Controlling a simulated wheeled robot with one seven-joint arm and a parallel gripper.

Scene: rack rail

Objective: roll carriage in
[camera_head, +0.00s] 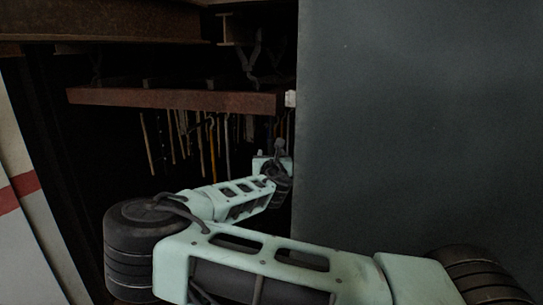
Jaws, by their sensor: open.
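A long reddish-brown bar (175,98) hangs level in the dark opening and looks like the carriage. A small pale block (290,98) sits at its right end, by the edge of the grey panel. Dark hangers (250,62) run from the bar up towards an overhead beam (235,30). Several thin rods or tools (212,145) in yellow, orange and grey hang below the bar. My gripper (279,146) is small and dark in the picture, below the bar's right end, with its jaws open. It appears apart from the bar; depth is hard to judge.
A large flat grey panel (420,120) fills the right side, close to my gripper and arm. A brown beam (100,20) crosses the top left. A pale wall with a red stripe (22,190) stands at the left. The opening's interior is very dark.

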